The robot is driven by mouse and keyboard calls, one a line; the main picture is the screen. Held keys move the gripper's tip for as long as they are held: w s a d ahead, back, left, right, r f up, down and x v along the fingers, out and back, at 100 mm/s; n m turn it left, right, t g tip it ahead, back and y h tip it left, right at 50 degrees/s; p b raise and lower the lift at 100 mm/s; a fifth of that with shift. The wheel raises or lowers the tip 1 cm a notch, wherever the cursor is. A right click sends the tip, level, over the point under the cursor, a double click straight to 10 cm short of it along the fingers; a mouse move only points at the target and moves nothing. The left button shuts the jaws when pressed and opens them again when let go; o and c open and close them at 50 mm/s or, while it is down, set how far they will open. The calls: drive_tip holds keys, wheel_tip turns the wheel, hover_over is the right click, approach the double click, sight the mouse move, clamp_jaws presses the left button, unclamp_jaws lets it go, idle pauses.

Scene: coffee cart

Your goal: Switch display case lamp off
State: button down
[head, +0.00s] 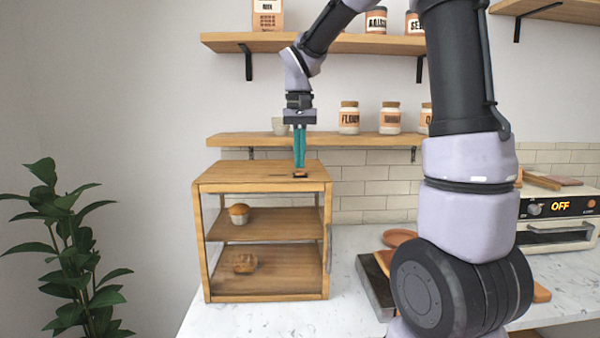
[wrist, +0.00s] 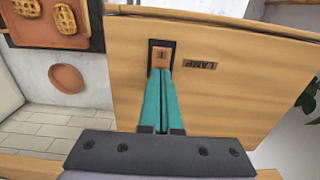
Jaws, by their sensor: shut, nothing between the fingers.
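The wooden display case (head: 265,185) stands on the counter with a muffin (head: 239,213) on its upper shelf and a bread item (head: 245,263) on the lower one. The lamp switch (head: 299,174) is a small orange-brown rocker in a dark frame on the case top. The wrist view shows the switch (wrist: 161,56) beside a label reading LAMP (wrist: 200,64). My gripper (head: 300,166) points straight down with its teal fingers together and empty. In the wrist view the fingertips (wrist: 161,70) are at the switch's near edge; I cannot tell whether they touch it. Whether the lamp is lit is unclear.
A shelf with jars (head: 349,117) hangs behind and above the case. A plant (head: 68,245) stands at left. An oven reading OFF (head: 560,208) is at right. The wrist view shows a waffle tray (wrist: 58,25) and a round plate (wrist: 66,79).

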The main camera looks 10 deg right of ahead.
wheel_tip(320, 180, up, 6)
drive_tip(key=shift+r, duration=0.2)
idle(0.4)
drive_tip(key=s+d+m+t+y, duration=0.1)
drive_tip(key=s+d+t, duration=0.2)
drive_tip(key=s, duration=0.6)
drive_tip(key=s+d+f+m+t+y, duration=0.1)
drive_tip(key=s+t, duration=0.3)
drive_tip(key=s, duration=0.5)
drive_tip(key=shift+d, duration=0.9)
drive_tip(key=shift+f, duration=0.1)
